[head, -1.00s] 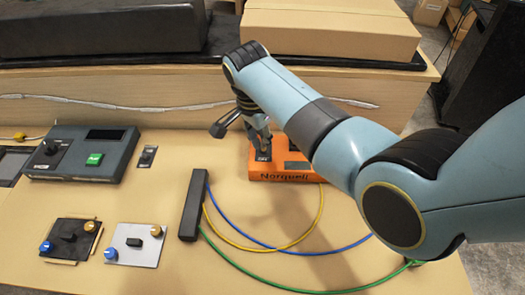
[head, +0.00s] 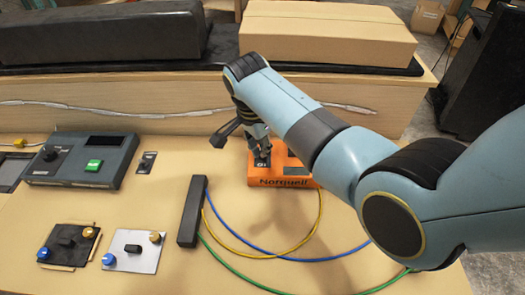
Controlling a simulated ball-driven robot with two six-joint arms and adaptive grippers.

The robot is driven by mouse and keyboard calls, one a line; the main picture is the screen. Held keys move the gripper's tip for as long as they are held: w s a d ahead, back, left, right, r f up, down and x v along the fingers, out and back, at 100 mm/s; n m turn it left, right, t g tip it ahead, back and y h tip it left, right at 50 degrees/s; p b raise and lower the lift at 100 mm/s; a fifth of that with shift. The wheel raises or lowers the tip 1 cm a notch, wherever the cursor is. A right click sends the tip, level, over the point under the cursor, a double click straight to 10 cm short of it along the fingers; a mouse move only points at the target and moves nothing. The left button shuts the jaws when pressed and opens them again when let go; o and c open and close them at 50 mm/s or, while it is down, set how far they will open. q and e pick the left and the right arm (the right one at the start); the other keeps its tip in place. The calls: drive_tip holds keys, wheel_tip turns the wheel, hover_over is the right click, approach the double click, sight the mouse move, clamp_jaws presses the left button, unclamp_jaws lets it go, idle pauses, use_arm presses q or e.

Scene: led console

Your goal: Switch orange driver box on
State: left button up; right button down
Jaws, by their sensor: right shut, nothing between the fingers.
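The orange driver box (head: 283,182), marked "Norquell", stands on the wooden bench, with a dark display on its top right. A dark switch (head: 262,164) shows on its top left; its exact position is too small to tell. My right gripper (head: 261,156) is shut and empty, pointing down at the switch from above. Whether the fingertips touch the switch cannot be told, as the gripper and arm hide part of the box. My left gripper is not in view.
Left are a grey console (head: 80,158) with a green button, a small switch plate (head: 147,162) and two small knob boards. A black strip (head: 191,211) with blue, yellow and green cables lies left of the box. A cardboard box (head: 327,33) stands on the shelf behind.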

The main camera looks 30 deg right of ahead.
drive_tip(key=shift+f, duration=0.2)
idle(0.5)
drive_tip(key=shift+f+b, duration=0.7)
drive_tip(key=shift+f, duration=0.45)
drive_tip(key=shift+f, duration=0.15)
drive_tip(key=shift+w+d+b, duration=0.2)
drive_tip(key=shift+w+b, duration=0.1)
drive_tip(key=shift+w+d+b, duration=0.35)
drive_tip(key=shift+w, duration=0.25)
wheel_tip(320, 180, up, 7)
drive_tip(key=p, duration=0.8)
drive_tip(key=shift+s+a, duration=0.2)
drive_tip(key=shift+s, duration=0.15)
